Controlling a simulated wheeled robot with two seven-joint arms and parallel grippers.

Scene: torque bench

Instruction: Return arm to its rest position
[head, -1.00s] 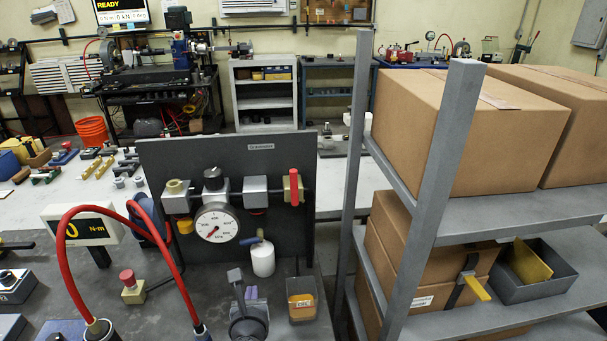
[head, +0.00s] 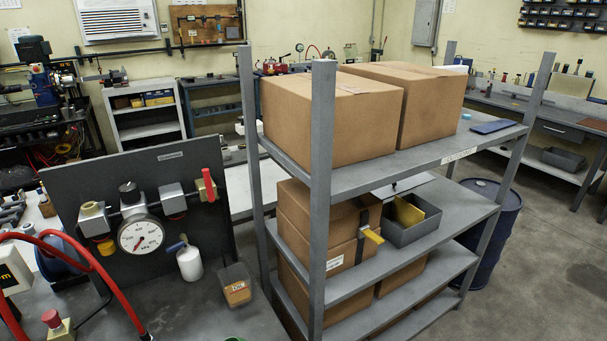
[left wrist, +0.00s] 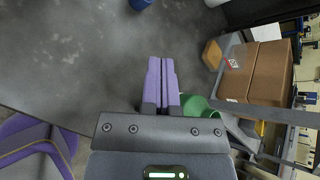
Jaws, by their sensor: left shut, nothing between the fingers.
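My left gripper (left wrist: 161,84) shows in the left wrist view. Its two purple fingers lie side by side, shut, with nothing between them. They are over a grey, worn surface. A green rounded thing (left wrist: 200,106) is just right of the fingers in the picture; I cannot tell if they touch. Neither gripper shows in the head view, and my right gripper is in no view.
In the head view a grey shelf rack (head: 322,200) holds cardboard boxes (head: 330,115) and a grey bin (head: 412,232). Left of it stands a dark panel (head: 90,185) with a gauge (head: 141,236). Red hoses (head: 75,252) arch at lower left. A blue drum (head: 492,225) stands behind the rack.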

